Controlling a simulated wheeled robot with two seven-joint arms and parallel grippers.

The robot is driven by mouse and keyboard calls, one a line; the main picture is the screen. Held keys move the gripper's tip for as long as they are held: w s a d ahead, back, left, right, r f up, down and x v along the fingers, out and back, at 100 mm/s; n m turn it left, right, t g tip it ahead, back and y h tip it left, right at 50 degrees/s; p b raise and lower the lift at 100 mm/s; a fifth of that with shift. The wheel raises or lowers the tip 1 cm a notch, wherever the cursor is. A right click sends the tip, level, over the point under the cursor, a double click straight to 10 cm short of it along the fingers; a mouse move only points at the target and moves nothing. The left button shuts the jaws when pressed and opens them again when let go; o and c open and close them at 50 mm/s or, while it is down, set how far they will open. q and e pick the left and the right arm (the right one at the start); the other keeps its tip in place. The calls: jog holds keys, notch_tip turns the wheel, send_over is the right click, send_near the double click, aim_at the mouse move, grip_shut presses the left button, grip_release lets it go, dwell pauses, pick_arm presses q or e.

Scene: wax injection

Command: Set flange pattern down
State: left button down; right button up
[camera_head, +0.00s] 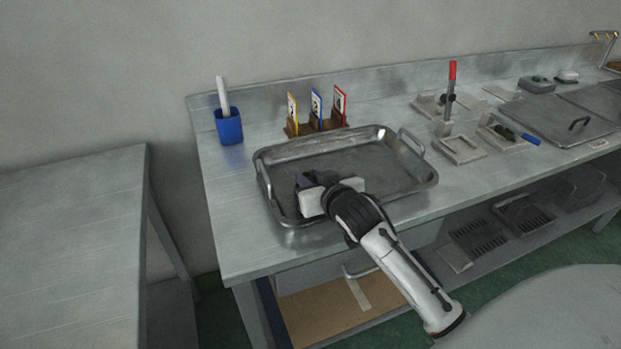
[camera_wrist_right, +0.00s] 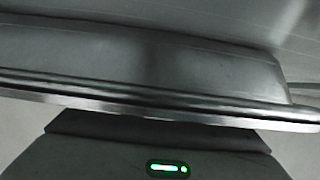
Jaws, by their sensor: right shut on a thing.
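A steel tray (camera_head: 408,190) with raised walls and two end handles sits on the bench, and its rim crosses the wrist view (camera_wrist_right: 150,105). My right gripper (camera_head: 306,183) reaches into the left part of the tray from the front. It is shut on the flange pattern, but the part is mostly hidden. A small dark purplish shape shows at the fingertips; I cannot tell whether it is the pattern or the fingers. I cannot tell whether the held part touches the tray floor. My left gripper is not in view.
A blue cup (camera_head: 229,128) stands behind the tray at left, and a card rack (camera_head: 317,126) with three coloured cards stands behind it. A red-topped post fixture (camera_head: 451,95) and small trays (camera_head: 461,150) are to the right. The tray's right half is bare.

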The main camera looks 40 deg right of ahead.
jog(key=shift+f, duration=0.1)
jog(key=o, duration=1)
jog(key=shift+r, duration=0.2)
jog(key=v, duration=1.2)
